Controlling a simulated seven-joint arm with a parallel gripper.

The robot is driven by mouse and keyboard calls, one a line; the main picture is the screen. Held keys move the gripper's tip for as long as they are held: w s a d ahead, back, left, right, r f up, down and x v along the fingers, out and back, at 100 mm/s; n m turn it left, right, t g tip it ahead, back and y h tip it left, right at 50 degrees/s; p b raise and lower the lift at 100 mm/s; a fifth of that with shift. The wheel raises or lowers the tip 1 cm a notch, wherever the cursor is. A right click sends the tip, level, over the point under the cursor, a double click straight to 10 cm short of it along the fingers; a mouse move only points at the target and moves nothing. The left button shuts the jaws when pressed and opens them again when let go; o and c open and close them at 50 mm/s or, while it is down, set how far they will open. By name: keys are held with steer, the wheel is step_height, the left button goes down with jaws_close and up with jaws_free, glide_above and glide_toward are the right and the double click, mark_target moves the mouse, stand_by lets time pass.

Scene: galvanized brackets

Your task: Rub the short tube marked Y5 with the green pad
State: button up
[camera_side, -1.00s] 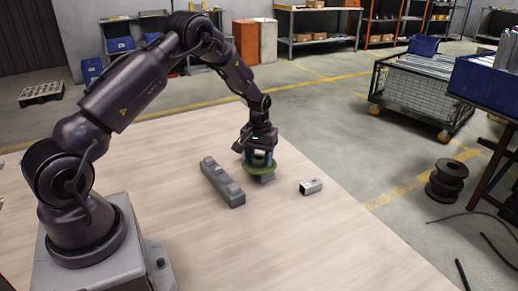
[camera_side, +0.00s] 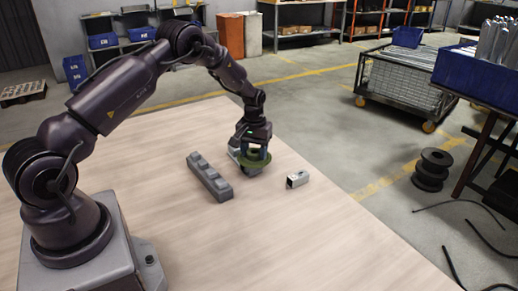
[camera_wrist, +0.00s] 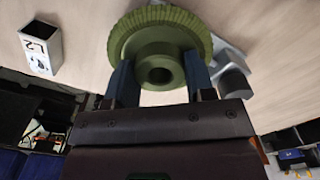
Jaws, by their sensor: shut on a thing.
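My gripper (camera_side: 256,150) is shut on the green pad (camera_side: 262,158), a round disc with a ribbed rim. In the wrist view the pad (camera_wrist: 160,42) sits between my two blue fingers, with its hollow hub towards the camera. A grey metal piece (camera_side: 250,170) lies under and beside the pad; it shows partly in the wrist view (camera_wrist: 232,78). The pad hides much of it, and I cannot tell whether they touch. A short square tube (camera_side: 298,179) lies to the right, apart from the pad. Its marking in the wrist view (camera_wrist: 40,48) is upside down and does not clearly read Y5.
A long grey block (camera_side: 210,179) with several raised bumps lies left of my gripper. The pale table is clear in front and to the right. A wire cart (camera_side: 405,85) and a black spool (camera_side: 432,168) stand on the floor beyond the table.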

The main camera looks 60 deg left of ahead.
mark_target(245, 160)
steer(key=shift+s, duration=1.55)
step_height(245, 160, up, 8)
steer(key=shift+w+d+r, duration=0.1)
steer(key=shift+w, duration=0.05)
